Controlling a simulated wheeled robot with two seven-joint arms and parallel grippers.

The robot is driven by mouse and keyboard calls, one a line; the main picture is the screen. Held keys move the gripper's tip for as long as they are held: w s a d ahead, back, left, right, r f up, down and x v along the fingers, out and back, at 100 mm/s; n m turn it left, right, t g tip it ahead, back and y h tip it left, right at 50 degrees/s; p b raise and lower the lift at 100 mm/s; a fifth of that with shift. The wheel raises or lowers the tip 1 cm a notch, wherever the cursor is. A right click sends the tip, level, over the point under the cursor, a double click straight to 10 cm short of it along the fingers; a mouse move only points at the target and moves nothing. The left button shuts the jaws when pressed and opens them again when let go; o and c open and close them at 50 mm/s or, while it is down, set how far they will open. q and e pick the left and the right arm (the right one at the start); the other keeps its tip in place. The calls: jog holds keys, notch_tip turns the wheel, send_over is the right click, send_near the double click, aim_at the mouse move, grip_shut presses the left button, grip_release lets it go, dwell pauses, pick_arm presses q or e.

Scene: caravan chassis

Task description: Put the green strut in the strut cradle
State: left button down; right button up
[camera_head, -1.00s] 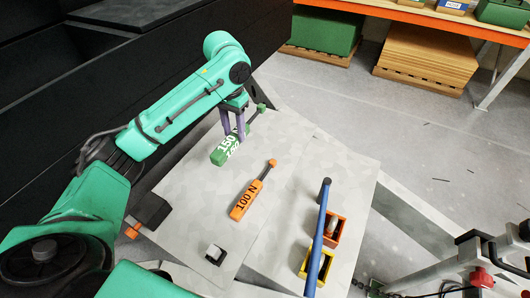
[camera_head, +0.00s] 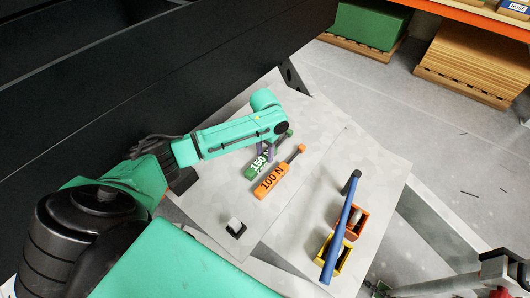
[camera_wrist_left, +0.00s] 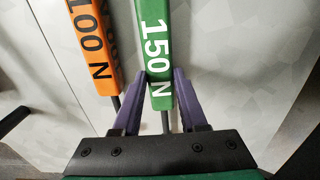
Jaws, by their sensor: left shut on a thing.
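The green strut (camera_head: 257,163), marked 150 N, lies beside the orange strut, and I cannot tell whether it touches the table. My left gripper (camera_head: 265,150) is shut on it; the wrist view shows the two purple fingers (camera_wrist_left: 154,103) on either side of the green strut (camera_wrist_left: 154,45). Part of the strut is hidden by the gripper in the head view. A blue bar (camera_head: 341,230) lies over an orange box (camera_head: 357,222) and a yellow box (camera_head: 343,264) at the right of the table; I cannot tell whether this is the strut cradle.
The orange strut (camera_head: 271,182), marked 100 N, is close beside the green one. A small black holder with a white piece (camera_head: 235,228) is at the front of the pale table (camera_head: 300,205). The dark chassis wall is behind. The table between the orange strut and the boxes is bare.

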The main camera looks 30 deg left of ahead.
pick_arm(q)
jog(key=shift+c, duration=2.2)
grip_release()
